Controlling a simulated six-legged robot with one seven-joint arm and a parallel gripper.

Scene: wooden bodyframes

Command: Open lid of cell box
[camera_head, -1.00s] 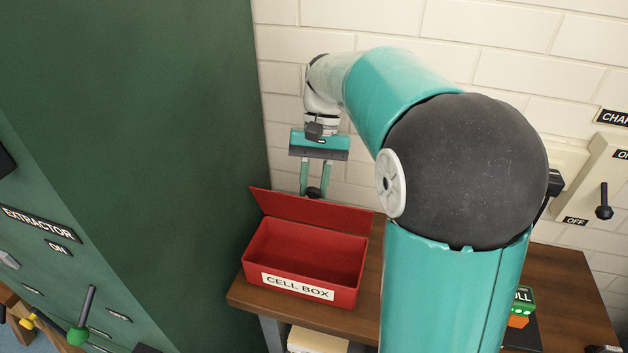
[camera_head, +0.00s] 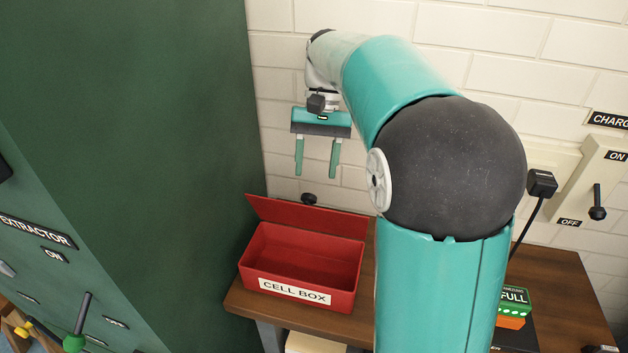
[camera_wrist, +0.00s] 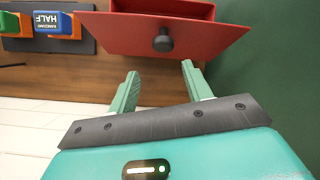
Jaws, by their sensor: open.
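The red cell box (camera_head: 297,291) sits on the wooden table with its label facing the front. Its lid (camera_head: 307,217) is swung up and leans back, and the inside I can see looks empty. The lid's black knob (camera_head: 309,199) shows just above its top edge, and in the wrist view the knob (camera_wrist: 163,43) stands on the red lid face (camera_wrist: 190,32). My gripper (camera_head: 318,172) is open and empty, above and behind the lid. Its fingers (camera_wrist: 158,82) are apart and do not touch the knob.
A tall green extractor cabinet (camera_head: 140,130) stands close to the box's left. A green cell marked FULL (camera_head: 514,297) is on the table (camera_head: 565,290) at right. A blue cell marked HALF (camera_wrist: 55,22) shows in the wrist view. A charger switch (camera_head: 597,203) is on the wall.

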